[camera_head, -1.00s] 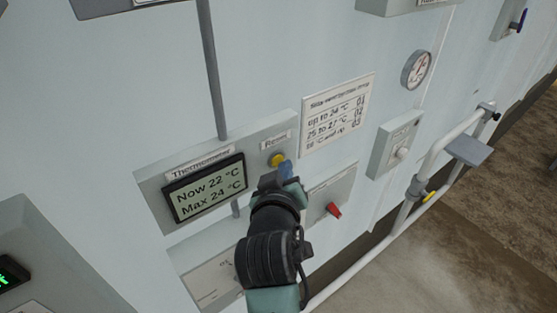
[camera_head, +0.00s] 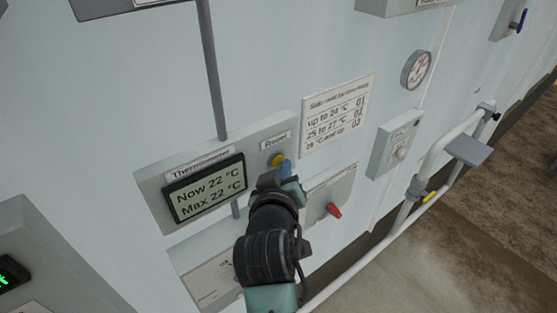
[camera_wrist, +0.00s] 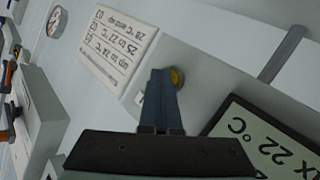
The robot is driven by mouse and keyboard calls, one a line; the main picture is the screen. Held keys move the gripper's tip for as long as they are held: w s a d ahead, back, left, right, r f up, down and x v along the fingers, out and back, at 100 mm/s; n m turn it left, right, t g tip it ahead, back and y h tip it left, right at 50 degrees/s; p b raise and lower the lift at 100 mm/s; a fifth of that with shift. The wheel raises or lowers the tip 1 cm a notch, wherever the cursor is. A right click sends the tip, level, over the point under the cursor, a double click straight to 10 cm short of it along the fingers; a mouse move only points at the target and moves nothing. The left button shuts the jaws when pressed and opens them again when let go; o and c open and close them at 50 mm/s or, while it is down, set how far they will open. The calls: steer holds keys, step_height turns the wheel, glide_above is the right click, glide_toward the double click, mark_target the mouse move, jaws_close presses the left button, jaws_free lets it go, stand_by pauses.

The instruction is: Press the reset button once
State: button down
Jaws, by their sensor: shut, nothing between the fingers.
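The reset button (camera_head: 277,160) is a round yellow button under a small label on the grey thermometer panel (camera_head: 150,187). The thermometer display (camera_head: 205,188) reads Now 22 °C and Max 22 °C. My gripper (camera_head: 285,168) is shut and empty, with its blue fingertips at the button's lower right edge. In the wrist view the button (camera_wrist: 177,77) shows just beyond the blue fingertips (camera_wrist: 162,75), partly hidden by them. I cannot tell whether the fingertips touch it.
A printed temperature sign (camera_head: 337,115) is on the wall at upper right. A box with a red knob (camera_head: 334,210) is close to the right of my gripper. Farther right are a grey box with a pale knob (camera_head: 401,153), a gauge (camera_head: 416,69) and white pipes (camera_head: 437,150).

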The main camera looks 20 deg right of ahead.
steer(key=shift+s+d, duration=0.2)
steer(key=shift+s, duration=0.45)
steer(key=shift+s+d+p, duration=0.25)
steer(key=shift+s+d, duration=0.05)
steer(key=shift+s, duration=0.5)
steer(key=shift+s+d+p, duration=0.2)
steer(key=shift+s+d, duration=0.05)
steer(key=shift+s, duration=0.5)
steer(key=shift+s+d+p, duration=0.25)
steer(key=shift+s+d, duration=0.05)
steer(key=shift+s, duration=0.5)
